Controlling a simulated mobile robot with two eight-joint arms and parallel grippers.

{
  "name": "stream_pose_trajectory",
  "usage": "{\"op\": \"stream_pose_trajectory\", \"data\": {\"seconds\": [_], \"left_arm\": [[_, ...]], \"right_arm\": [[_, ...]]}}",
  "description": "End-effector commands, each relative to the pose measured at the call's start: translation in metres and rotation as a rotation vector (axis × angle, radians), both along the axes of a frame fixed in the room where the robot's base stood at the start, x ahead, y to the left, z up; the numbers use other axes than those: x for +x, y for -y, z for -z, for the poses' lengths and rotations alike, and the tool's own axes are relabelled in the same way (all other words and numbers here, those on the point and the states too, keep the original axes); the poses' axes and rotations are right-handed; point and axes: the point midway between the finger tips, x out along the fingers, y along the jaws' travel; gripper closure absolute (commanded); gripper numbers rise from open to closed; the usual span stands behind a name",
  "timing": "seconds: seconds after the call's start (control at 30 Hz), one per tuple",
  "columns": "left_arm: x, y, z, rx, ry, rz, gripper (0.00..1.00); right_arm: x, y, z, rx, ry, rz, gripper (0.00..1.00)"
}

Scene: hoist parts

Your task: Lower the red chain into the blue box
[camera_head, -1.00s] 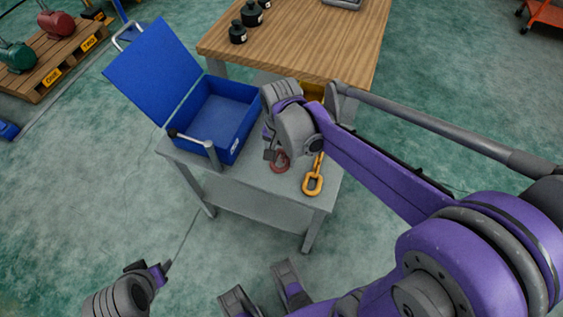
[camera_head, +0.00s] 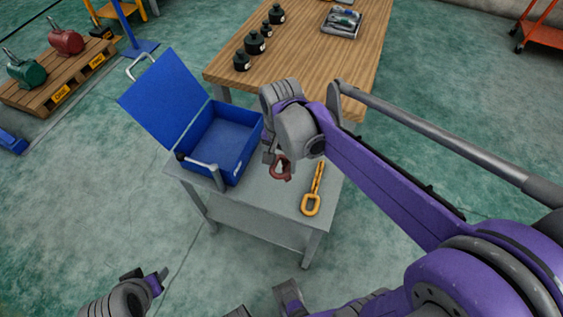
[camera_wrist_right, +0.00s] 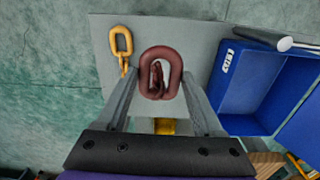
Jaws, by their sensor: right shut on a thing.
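The red chain (camera_head: 281,168) hangs from my right gripper (camera_head: 271,158), which is shut on it above the grey table. In the right wrist view the chain's large end link (camera_wrist_right: 160,72) sits between the fingers of the gripper (camera_wrist_right: 158,90). The blue box (camera_head: 240,165) stands on the table to the left of the chain, its lid (camera_head: 165,100) open and its visible inside empty. The box also shows in the right wrist view (camera_wrist_right: 257,85), at the right. My left gripper (camera_head: 150,277) is low at the left, away from the table; its jaws are too small to judge.
A yellow chain (camera_head: 313,190) lies on the grey table (camera_head: 265,205) to the right of the red chain. Behind stands a wooden table (camera_head: 300,50) with several black weights (camera_head: 254,42) and a tray (camera_head: 342,24). A pallet (camera_head: 60,85) holds hoist parts at the far left.

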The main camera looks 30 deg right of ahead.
Motion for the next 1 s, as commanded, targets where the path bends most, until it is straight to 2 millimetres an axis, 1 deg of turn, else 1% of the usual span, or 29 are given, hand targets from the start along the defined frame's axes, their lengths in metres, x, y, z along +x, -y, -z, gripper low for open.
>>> {"op": "stream_pose_trajectory", "data": {"seconds": [0.03, 0.47, 1.0], "left_arm": [[0.002, 0.000, -0.008, 0.000, 0.003, 0.000, 0.50], [0.011, 0.000, -0.046, 0.000, 0.021, 0.000, 0.50], [0.027, 0.000, -0.094, 0.000, 0.052, 0.000, 0.50]], "right_arm": [[0.001, 0.000, -0.010, 0.000, 0.001, 0.000, 1.00], [0.001, 0.000, -0.056, 0.000, 0.003, 0.000, 1.00], [0.001, 0.000, -0.114, 0.000, 0.004, 0.000, 1.00]]}}
